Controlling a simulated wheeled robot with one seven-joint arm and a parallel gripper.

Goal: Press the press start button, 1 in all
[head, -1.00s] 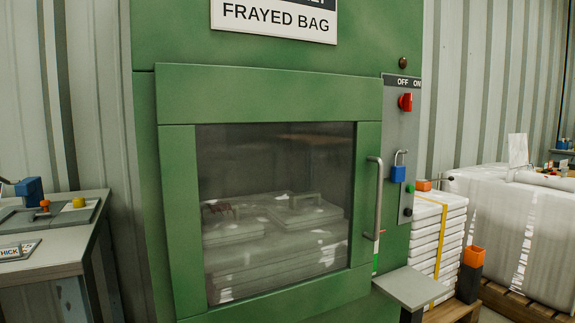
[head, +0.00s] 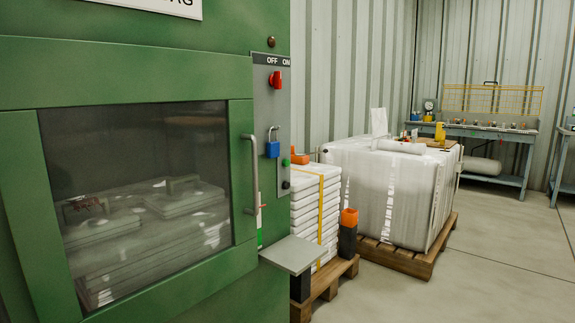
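The green machine (head: 130,58) fills the left of the head view, its windowed door closed. On its right side is a grey control panel (head: 262,104). The panel carries a red switch (head: 275,81) under OFF and ON labels and a blue padlock (head: 272,149). Lower on the panel are a small green button (head: 285,163) and a small dark round part (head: 286,184). No label on these two is readable, so I cannot tell for sure which is the press start button. My gripper is not in view.
A grey shelf (head: 291,254) juts out below the panel. Strapped white slabs (head: 313,215) on a pallet and a wrapped white bulk load (head: 400,195) stand to the right. A workbench (head: 480,133) is at the back. Bare floor (head: 490,275) lies at front right.

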